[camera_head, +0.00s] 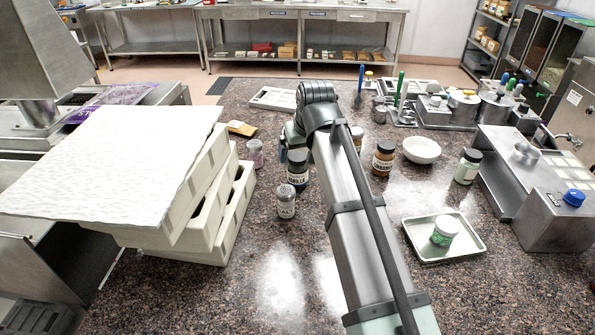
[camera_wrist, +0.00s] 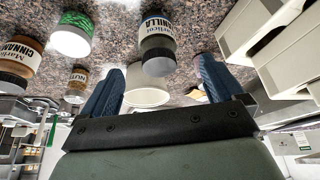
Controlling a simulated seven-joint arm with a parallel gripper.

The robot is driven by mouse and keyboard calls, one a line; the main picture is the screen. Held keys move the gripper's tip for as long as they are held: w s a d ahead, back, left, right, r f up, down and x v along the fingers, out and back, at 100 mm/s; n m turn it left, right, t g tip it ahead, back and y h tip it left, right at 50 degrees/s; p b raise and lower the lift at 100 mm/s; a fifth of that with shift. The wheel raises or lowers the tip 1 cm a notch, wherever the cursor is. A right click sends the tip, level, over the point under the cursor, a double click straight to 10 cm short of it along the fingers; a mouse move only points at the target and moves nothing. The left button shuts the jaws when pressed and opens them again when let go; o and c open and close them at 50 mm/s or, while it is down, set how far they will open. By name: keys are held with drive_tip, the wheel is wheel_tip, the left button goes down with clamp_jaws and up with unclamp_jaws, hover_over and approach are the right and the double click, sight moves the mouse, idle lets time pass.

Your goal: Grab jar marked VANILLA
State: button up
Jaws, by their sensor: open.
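The jar marked VANILLA (camera_wrist: 157,38) has a white label with dark lettering and a dark lid. In the wrist view it is at the upper middle, ahead of my gripper (camera_wrist: 161,68) and roughly in line with the gap between its two blue fingers. The fingers are spread apart and hold nothing. In the head view the VANILLA jar (camera_head: 297,177) stands upright on the speckled counter, just below the end of my arm, its label partly readable. The fingers are mostly hidden there. I cannot tell the exact distance from fingertips to jar.
A grey-lidded jar (camera_head: 286,203) stands just in front, and a pinkish jar (camera_head: 255,154) to the left. Stacked pale trays (camera_head: 235,205) lie further left. A CINNAMON jar (camera_head: 383,158), a white bowl (camera_head: 422,150) and a metal tray (camera_head: 470,243) are right. The front counter is clear.

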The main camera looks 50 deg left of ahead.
sight(299, 161)
drive_tip(key=x, duration=0.5)
drive_tip(key=shift+w+x, duration=0.15)
drive_tip(key=shift+x, duration=1.25)
drive_tip(key=shift+w+x, duration=0.2)
drive_tip(key=shift+x, duration=1.15)
drive_tip(key=shift+a+r, duration=0.1)
drive_tip(key=shift+a, duration=0.05)
drive_tip(key=shift+c, duration=0.3)
drive_tip(key=c, duration=1.2)
